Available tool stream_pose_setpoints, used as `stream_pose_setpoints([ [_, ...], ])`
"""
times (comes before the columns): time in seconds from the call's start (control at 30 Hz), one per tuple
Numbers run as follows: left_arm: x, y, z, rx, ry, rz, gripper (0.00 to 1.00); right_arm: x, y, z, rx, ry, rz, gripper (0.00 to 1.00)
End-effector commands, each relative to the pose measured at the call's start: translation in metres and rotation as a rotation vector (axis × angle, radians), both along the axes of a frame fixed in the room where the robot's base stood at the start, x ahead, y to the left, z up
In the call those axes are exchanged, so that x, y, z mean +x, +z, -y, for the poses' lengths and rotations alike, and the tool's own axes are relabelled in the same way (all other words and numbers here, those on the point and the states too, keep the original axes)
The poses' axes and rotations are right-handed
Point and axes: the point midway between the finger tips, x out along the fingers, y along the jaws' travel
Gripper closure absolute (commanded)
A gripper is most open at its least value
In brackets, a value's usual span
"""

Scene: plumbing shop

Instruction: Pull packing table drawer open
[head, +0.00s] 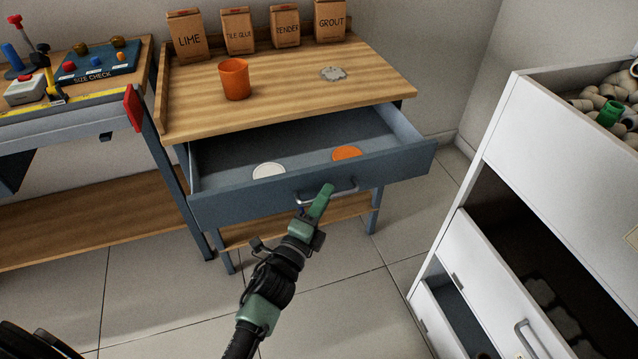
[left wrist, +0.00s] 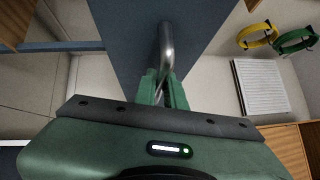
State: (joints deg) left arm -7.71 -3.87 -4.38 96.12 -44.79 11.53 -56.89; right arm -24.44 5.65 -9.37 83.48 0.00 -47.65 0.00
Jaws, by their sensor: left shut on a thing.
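The packing table (head: 290,80) has a wooden top and a blue-grey drawer (head: 246,198) that stands well open. A white disc (head: 268,170) and an orange disc (head: 347,153) lie inside the drawer. A metal bar handle (head: 340,195) is on the drawer's front. My left gripper (head: 323,196) is at the handle and shut on it. In the left wrist view, the green fingers (left wrist: 162,92) close around the lower part of the handle (left wrist: 166,48). My right gripper is not in view.
An orange cup (head: 234,79), a grey flat piece (head: 333,73) and several labelled bags (head: 188,34) stand on the tabletop. A white cabinet (head: 560,150) with open compartments stands at the right. A workbench (head: 60,120) adjoins at the left. The tiled floor in front is clear.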

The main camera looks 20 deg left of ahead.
Motion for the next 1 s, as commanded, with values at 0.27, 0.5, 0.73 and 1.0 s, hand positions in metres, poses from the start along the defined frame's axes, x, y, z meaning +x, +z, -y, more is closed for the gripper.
stream_pose_setpoints([
  [0.27,-0.008,-0.001,0.005,0.001,0.0,-0.001,1.0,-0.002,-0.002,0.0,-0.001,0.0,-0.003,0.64],
  [0.5,-0.007,-0.001,0.005,0.001,0.0,-0.001,1.0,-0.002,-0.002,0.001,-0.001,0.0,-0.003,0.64],
  [0.73,-0.007,-0.001,0.005,0.001,0.0,-0.001,0.67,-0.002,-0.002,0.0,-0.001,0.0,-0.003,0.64],
  [1.0,-0.013,-0.002,0.003,0.001,0.0,-0.003,0.67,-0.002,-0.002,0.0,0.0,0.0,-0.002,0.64],
])
